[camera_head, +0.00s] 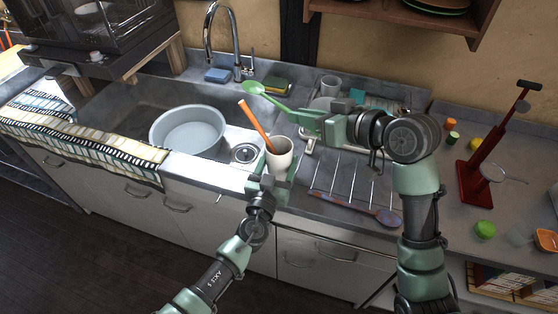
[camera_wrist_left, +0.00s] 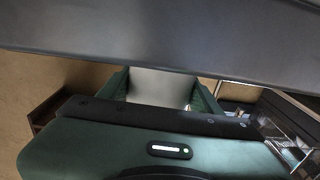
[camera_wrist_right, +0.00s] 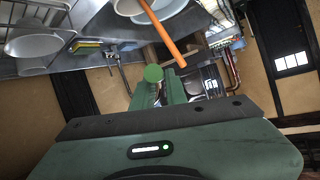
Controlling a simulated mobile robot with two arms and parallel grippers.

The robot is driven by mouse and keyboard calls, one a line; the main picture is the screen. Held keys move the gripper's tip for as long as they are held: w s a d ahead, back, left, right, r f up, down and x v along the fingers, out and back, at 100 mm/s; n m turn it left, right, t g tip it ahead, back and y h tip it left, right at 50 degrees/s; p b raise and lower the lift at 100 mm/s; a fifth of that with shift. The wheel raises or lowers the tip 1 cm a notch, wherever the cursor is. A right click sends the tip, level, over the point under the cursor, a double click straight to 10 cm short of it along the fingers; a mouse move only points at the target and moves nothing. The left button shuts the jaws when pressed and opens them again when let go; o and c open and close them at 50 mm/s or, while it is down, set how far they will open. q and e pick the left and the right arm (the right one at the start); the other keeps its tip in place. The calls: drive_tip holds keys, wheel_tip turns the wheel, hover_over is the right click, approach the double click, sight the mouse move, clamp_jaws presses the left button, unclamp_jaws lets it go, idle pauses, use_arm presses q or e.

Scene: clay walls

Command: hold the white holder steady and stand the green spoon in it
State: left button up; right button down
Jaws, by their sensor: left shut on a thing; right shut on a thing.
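The white holder (camera_head: 280,157) stands upright on the counter edge beside the sink, with an orange utensil (camera_head: 255,122) leaning out of it. My left gripper (camera_head: 269,174) is shut on the holder from the front; its pale wall shows between the fingers in the left wrist view (camera_wrist_left: 160,86). My right gripper (camera_head: 298,118) is shut on the green spoon (camera_head: 255,88), held above and behind the holder. The spoon slants up to the left, its bowl end outermost. A green round part of the spoon shows in the right wrist view (camera_wrist_right: 153,73). The handle's far end is hidden by the gripper.
A dish rack stands behind my right gripper. A red stand (camera_head: 480,175) is at far right.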

wheel_tip(320, 180, down, 9)
idle(1.0)
drive_tip(key=c, duration=1.3)
unclamp_jaws()
drive_tip(key=shift+c, duration=0.2)
drive_tip(key=v, duration=1.2)
